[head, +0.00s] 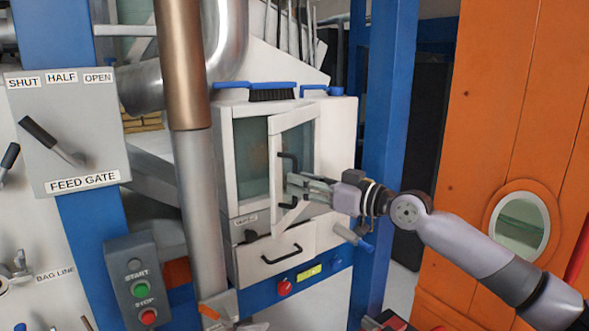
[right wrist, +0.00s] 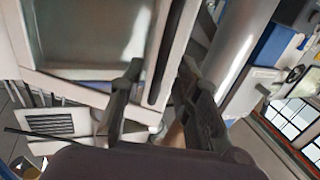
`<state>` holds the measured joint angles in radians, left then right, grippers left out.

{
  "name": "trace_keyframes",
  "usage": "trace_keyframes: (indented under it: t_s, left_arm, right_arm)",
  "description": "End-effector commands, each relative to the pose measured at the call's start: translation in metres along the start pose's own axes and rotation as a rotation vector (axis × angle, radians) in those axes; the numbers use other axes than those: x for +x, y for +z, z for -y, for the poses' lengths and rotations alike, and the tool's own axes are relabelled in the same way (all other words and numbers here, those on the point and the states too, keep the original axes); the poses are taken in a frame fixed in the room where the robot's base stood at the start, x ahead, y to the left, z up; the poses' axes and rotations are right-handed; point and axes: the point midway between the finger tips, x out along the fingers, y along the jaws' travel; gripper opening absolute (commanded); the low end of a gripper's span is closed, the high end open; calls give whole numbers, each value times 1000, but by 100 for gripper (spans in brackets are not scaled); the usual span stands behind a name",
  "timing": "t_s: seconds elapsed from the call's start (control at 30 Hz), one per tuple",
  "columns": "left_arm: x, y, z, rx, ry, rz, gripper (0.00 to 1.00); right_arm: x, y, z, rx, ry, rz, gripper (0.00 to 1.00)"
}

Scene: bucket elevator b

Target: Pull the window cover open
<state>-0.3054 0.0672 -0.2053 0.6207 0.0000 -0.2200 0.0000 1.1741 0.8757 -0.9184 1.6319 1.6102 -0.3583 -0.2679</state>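The window cover (head: 274,155) is a white-framed pane on the front of a white cabinet, in the middle of the head view. It stands ajar, angled out from the cabinet front. Its black upright handle (head: 288,156) is partly hidden by my right gripper (head: 297,186), which comes in from the right. In the right wrist view the two fingers of my right gripper (right wrist: 160,95) are apart. A dark handle bar (right wrist: 165,55) runs between them in the picture; I cannot tell whether they touch it. My left gripper is not in view.
A drawer (head: 278,256) with a black handle sits below the cover. A thick vertical pipe (head: 198,180) stands left of the cabinet. A blue post (head: 388,110) and an orange panel (head: 500,90) stand to the right. A black-bristled brush (head: 272,94) lies on top.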

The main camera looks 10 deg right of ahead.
Motion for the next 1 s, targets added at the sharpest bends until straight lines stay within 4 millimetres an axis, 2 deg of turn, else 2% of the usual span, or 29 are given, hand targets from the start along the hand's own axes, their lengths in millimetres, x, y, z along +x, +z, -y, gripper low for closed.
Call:
trace_keyframes:
  t_s: [0.03,0.2,0.57,1.0]
  left_arm:
    - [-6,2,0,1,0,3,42]
    - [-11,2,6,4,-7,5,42]
    - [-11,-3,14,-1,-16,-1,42]
    - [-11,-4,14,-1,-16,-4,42]
  right_arm:
    - [9,-3,0,2,-1,0,30]
    - [25,-1,0,0,0,0,30]
    - [29,1,0,0,1,0,30]
    - [29,0,0,0,1,0,0]
